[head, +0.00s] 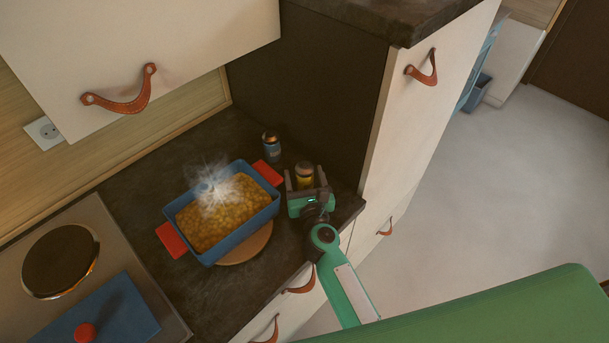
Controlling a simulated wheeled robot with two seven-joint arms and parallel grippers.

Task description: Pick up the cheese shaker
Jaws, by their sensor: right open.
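A small shaker with a yellow body and a brown cap (304,180), likely the cheese shaker, stands upright on the dark counter (140,210) near its right end. My right gripper (305,176) reaches in from the front, open, with one finger on each side of this shaker. I cannot tell whether the fingers touch it. The gripper's body hides the shaker's lower part. A second shaker, blue-grey with a copper-coloured top (271,146), stands further back. My left gripper is not in view.
A blue baking dish (235,235) with red handles and steaming yellow food sits on a round wooden board (246,247), left of my right gripper. A tall dark-sided cabinet (310,95) rises close behind the shakers. A hob (60,258) with a blue lid (110,312) is at the left.

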